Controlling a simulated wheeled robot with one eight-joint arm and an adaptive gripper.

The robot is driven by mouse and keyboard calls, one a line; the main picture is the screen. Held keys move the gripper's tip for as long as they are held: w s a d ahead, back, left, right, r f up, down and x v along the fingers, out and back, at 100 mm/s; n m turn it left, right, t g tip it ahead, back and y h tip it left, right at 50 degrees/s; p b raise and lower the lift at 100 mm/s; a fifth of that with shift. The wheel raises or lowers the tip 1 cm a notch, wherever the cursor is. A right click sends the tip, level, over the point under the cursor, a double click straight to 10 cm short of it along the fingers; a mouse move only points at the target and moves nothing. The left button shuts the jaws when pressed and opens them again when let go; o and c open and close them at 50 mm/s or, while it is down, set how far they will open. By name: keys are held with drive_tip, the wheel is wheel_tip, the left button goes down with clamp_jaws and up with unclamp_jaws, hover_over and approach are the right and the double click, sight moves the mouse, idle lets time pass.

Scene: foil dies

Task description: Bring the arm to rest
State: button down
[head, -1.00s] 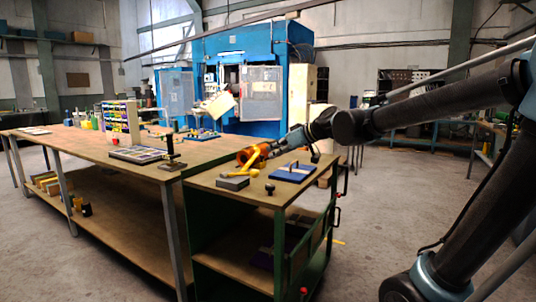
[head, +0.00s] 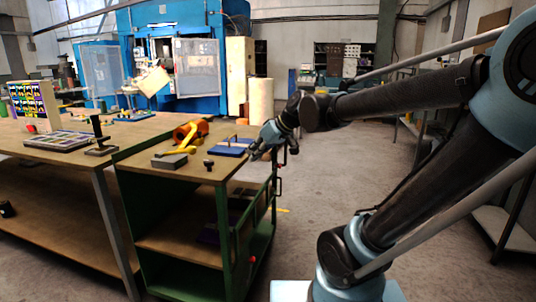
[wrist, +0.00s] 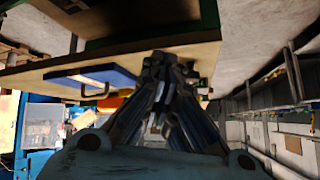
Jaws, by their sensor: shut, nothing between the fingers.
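My gripper (head: 254,155) is shut and empty at the end of my outstretched arm. In the head view it is at the right edge of the green cart's wooden top (head: 190,175), just right of a blue plate (head: 233,147). In the wrist view the closed fingers (wrist: 157,62) show in the middle, with the blue plate with a handle (wrist: 70,80) to their left. I cannot tell whether the fingertips touch the cart.
The cart also carries an orange and yellow tool (head: 188,134), a grey block (head: 169,161) and a small dark knob (head: 209,164). A long workbench (head: 60,165) stands to the left, a blue press (head: 185,50) behind. Open floor (head: 340,185) lies right of the cart.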

drive_tip(key=s+d+f+m+h, duration=0.2)
drive_tip(key=s+d+f, duration=0.3)
drive_tip(key=d, duration=0.3)
drive_tip(key=s+d+f+m+g+h, duration=0.1)
drive_tip(key=s+d+f+m+h, duration=0.2)
drive_tip(key=d+f, duration=0.4)
drive_tip(key=s+d+f+m+g+h, duration=0.1)
drive_tip(key=s+d+f+m, duration=0.3)
drive_tip(key=d, duration=0.7)
drive_tip(key=s+f+h, duration=0.1)
drive_tip(key=s+f, duration=0.1)
drive_tip(key=s, duration=0.2)
drive_tip(key=shift+h, duration=0.4)
drive_tip(key=shift+w+a+r, duration=0.1)
drive_tip(key=shift+w, duration=0.05)
